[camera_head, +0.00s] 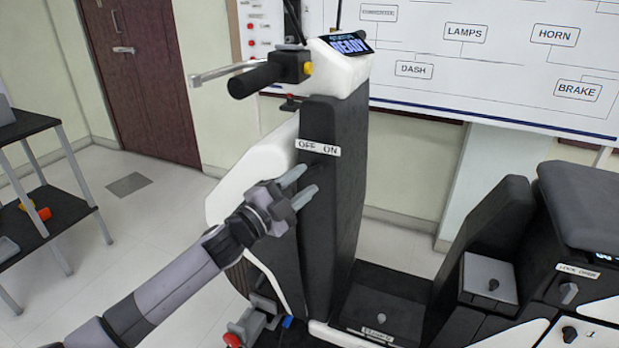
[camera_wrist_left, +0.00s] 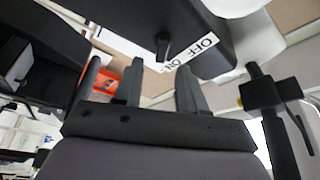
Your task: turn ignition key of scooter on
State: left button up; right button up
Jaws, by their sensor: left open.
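The scooter's dark front panel (camera_head: 335,215) carries a white OFF/ON label (camera_head: 318,147). In the left wrist view the label (camera_wrist_left: 190,47) stands beside a small black ignition key (camera_wrist_left: 162,46). The key is hard to make out in the head view, dark on dark below the label. My left gripper (camera_head: 306,181) is open, its fingertips close to the panel just below the label. In the wrist view its two fingers (camera_wrist_left: 158,80) are spread, with the key beyond the gap between them. Contact with the key cannot be seen. My right gripper is not in view.
The scooter's handlebar grip (camera_head: 256,80) and brake lever stick out above my left gripper. A lit display (camera_head: 347,44) reads READY. A shelf (camera_head: 40,190) stands at left.

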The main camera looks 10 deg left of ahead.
pick_arm(q)
jog(key=shift+v, duration=1.85)
jog(key=s+a+f+n+g+y, duration=0.1)
jog(key=s+f+n+g+y, duration=0.2)
jog(key=s+f+n, duration=0.5)
jog(key=s+a+f+n+g+y, duration=0.2)
jog(key=s+f+n+y, duration=0.3)
jog(key=s+f, duration=1.6)
jog(key=n+g, duration=0.1)
jog(key=n, duration=0.2)
jog(key=shift+s+a+g, duration=0.25)
jog(key=shift+s+g, duration=0.1)
jog(key=shift+g, duration=0.05)
